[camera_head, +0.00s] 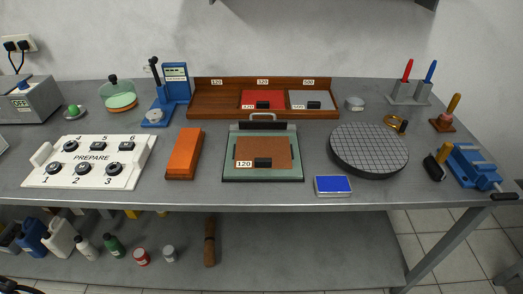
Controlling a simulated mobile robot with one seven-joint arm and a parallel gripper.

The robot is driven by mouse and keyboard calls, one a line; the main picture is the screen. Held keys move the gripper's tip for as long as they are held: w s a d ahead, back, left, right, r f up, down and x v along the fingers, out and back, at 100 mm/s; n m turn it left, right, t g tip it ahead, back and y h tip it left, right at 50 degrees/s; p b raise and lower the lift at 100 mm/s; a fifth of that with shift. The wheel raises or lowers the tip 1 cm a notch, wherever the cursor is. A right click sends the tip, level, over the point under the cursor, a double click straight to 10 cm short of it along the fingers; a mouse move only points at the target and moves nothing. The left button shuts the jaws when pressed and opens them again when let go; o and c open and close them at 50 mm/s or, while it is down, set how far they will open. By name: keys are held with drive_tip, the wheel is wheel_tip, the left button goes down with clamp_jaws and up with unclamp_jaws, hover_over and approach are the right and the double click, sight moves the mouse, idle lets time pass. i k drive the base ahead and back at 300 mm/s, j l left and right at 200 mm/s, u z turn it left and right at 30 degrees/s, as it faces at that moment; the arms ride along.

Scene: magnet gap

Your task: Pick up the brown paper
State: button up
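The brown paper (280,147) is a flat rectangular sheet near the middle of the grey bench. It lies on a pale green plate (290,172) with a dark frame. A small black block (263,162) rests on the sheet's lower part, with a white "120" label (244,164) at its left. A dark bar with a metal handle (263,117) crosses the plate's back edge, just behind the sheet. My gripper is not in view.
A wooden tray (212,99) behind has labelled sections, with red paper (256,96) and grey paper (315,96). An orange block (184,153) stands left, a round gridded disc (369,148) right, and a blue-topped box (333,185) front right. Bare bench lies along the front edge.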

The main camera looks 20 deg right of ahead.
sight(252, 152)
drive_tip(key=j+z, duration=0.35)
drive_tip(key=j, duration=0.9)
drive_tip(key=j+z, duration=0.35)
drive_tip(key=j, duration=0.85)
drive_tip(key=i, duration=0.4)
